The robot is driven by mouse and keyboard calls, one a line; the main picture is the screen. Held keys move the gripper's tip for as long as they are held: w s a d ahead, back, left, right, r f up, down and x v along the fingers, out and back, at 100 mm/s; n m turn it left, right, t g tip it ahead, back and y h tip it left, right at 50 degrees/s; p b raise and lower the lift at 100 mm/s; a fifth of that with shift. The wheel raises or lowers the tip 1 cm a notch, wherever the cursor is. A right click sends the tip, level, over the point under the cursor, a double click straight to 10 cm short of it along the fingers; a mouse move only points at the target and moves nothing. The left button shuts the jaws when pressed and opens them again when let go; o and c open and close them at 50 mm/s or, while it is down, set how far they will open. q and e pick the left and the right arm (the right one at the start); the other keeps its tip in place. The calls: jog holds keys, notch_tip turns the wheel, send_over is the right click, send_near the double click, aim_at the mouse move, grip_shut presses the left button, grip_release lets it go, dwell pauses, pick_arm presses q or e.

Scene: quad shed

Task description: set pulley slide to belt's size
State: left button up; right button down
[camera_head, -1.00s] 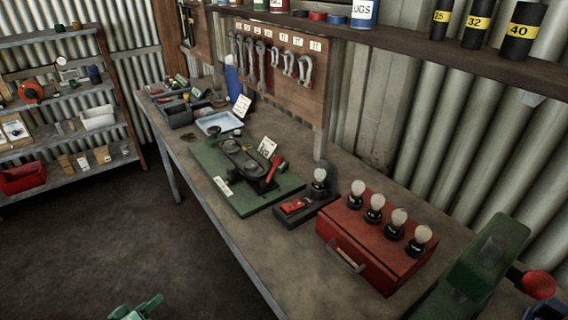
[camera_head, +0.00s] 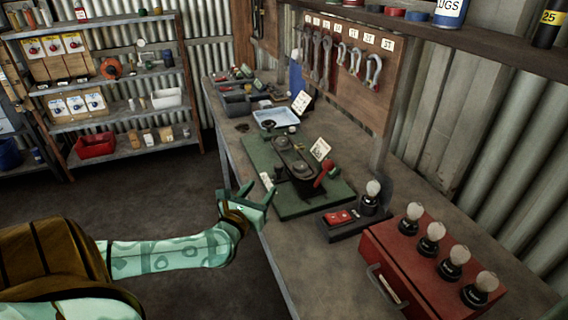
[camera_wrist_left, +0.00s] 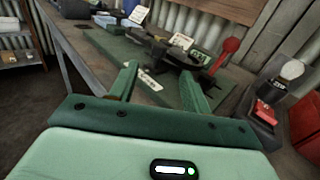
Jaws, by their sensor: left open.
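The pulley rig is a dark device with round pulleys (camera_head: 302,171) on a green board (camera_head: 321,203) on the workbench. A red-knobbed lever (camera_head: 325,172) stands at its right side; it also shows in the left wrist view (camera_wrist_left: 229,47). A white card (camera_head: 320,149) with small print stands behind the rig. A white label (camera_head: 267,182) lies at the board's left edge. My left gripper (camera_head: 246,191) is open and empty at the bench's front edge, just left of the board. In the left wrist view its two fingers (camera_wrist_left: 160,88) point toward the rig. My right gripper is not in view.
A black box with a red switch and bulb (camera_head: 341,219) stands right of the board, then a red box with several bulbs (camera_head: 405,260). A blue-white tray (camera_head: 277,118) lies behind. Wrenches hang on a board (camera_head: 345,60). Shelves (camera_head: 110,110) stand at left.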

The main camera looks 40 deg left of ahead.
aim_at(279, 168)
pick_arm(q)
jog(key=b+x, duration=0.3)
jog(key=x, duration=1)
jog(key=shift+f, duration=0.2)
jog(key=shift+w+a+r, duration=0.1)
jog(key=shift+w+a, duration=0.1)
jog(key=shift+w, duration=0.3)
grip_shut()
jog(key=shift+s+d+r+p, duration=0.1)
jog(key=shift+s+d+p, duration=0.1)
jog(key=shift+d+p, duration=0.25)
jog(key=shift+s+d+r+p, duration=0.1)
jog(key=shift+s+d+p, duration=0.25)
jog(key=shift+d, duration=0.2)
jog(key=shift+s+d+p, duration=0.3)
jog(key=shift+d, duration=0.25)
jog(key=shift+f, duration=0.3)
